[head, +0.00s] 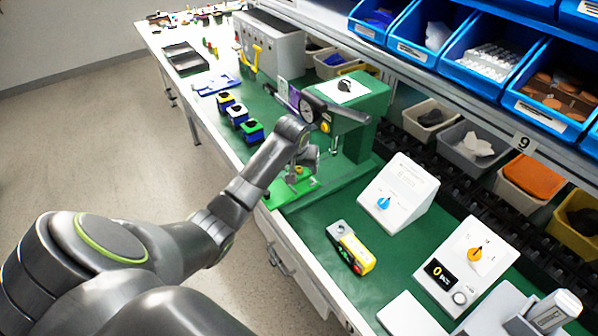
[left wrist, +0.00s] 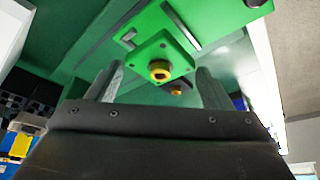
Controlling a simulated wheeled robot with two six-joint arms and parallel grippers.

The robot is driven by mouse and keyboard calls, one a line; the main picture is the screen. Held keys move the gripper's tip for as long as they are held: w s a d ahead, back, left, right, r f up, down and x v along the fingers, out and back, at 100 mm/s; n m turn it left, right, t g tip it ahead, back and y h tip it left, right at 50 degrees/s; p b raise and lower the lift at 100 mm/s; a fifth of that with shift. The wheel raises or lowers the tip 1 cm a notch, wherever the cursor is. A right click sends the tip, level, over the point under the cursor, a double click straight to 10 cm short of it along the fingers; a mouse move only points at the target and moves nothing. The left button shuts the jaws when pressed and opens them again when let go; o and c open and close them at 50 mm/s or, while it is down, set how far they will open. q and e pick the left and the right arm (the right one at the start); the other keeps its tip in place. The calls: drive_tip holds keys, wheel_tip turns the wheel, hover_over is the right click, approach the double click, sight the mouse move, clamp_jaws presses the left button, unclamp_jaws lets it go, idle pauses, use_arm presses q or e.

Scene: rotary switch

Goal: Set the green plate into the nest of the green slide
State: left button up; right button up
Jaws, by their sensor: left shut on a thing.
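The green plate (left wrist: 165,46) has a yellow-ringed knob and dark holes, and it shows between the two fingers in the left wrist view. My left gripper (head: 301,170) is shut on it, low at the green press-like stand. The bright green slide (head: 284,193) lies at the foot of this stand, under and beside the gripper. My fingers and hand hide much of the plate in the head view. I cannot tell whether the plate touches the slide or sits in its nest. My right gripper is not in view.
The green stand (head: 368,118) with a dial rises just behind the gripper. Three small coloured blocks (head: 238,113) stand to its left. A yellow-and-grey device (head: 350,247) and a white box with a blue knob (head: 398,193) stand to the right. Bare green bench top lies between them.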

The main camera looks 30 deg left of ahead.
sight(298, 170)
use_arm(q)
drive_tip(key=shift+w+a, duration=0.2)
drive_tip(key=shift+w, duration=0.2)
wheel_tip(298, 170, down, 3)
drive_tip(key=shift+p, duration=0.35)
drive_tip(key=shift+f, duration=0.25)
drive_tip(key=shift+f, duration=0.15)
drive_tip(key=o, duration=1)
drive_tip(key=v, duration=1.2)
drive_tip(key=shift+r, duration=0.2)
